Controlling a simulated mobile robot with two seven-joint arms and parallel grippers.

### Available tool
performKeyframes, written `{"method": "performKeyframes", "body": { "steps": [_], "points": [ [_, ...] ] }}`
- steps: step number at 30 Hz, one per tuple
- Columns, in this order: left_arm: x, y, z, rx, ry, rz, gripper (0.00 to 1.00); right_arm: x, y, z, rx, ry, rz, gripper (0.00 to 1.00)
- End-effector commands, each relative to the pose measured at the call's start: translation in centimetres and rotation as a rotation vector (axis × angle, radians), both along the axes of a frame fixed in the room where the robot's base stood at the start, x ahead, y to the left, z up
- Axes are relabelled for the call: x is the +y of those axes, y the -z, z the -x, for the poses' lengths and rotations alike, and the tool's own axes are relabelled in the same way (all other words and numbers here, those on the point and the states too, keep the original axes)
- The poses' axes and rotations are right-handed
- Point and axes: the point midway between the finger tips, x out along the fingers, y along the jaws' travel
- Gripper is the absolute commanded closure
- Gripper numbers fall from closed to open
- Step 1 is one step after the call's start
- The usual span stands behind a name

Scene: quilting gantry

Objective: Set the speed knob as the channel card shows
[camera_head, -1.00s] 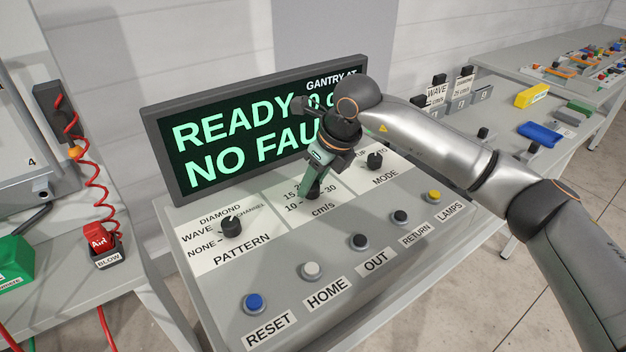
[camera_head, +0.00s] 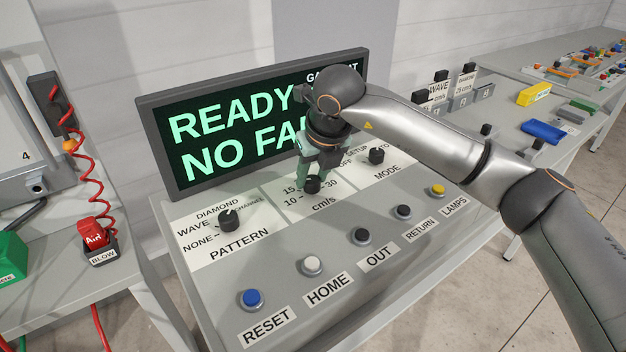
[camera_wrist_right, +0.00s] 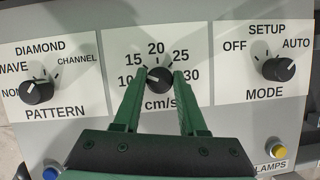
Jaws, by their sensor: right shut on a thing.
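The black speed knob (camera_head: 312,184) sits on the sloped panel, on a white plate marked 10, 15, 20, 25, 30 and cm/s. My right gripper (camera_wrist_right: 158,76) is shut on the speed knob, one green finger on each side. In the right wrist view the knob (camera_wrist_right: 159,80) has a white mark that seems to point up-left, between 15 and 20; the exact setting is hard to read. My left gripper is not in view.
The pattern knob (camera_head: 230,220) is left of the speed knob, the mode knob (camera_head: 376,156) right. Several buttons, including blue RESET (camera_head: 251,298), line the panel's front. The screen (camera_head: 230,130) behind reads READY; my right arm covers part of it.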

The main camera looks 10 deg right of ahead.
Motion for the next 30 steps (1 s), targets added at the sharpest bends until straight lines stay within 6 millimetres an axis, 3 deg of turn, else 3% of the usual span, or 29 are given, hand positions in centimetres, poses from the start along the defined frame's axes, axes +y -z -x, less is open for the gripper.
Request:
{"method": "performKeyframes", "body": {
  "steps": [12,30],
  "points": [
    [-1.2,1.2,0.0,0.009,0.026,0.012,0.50,0.1,0.0,-0.1,-0.004,0.272,0.000,1.00],
    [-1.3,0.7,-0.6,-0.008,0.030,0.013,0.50,0.1,-0.1,0.0,-0.002,0.354,-0.001,1.00]
  ]
}}
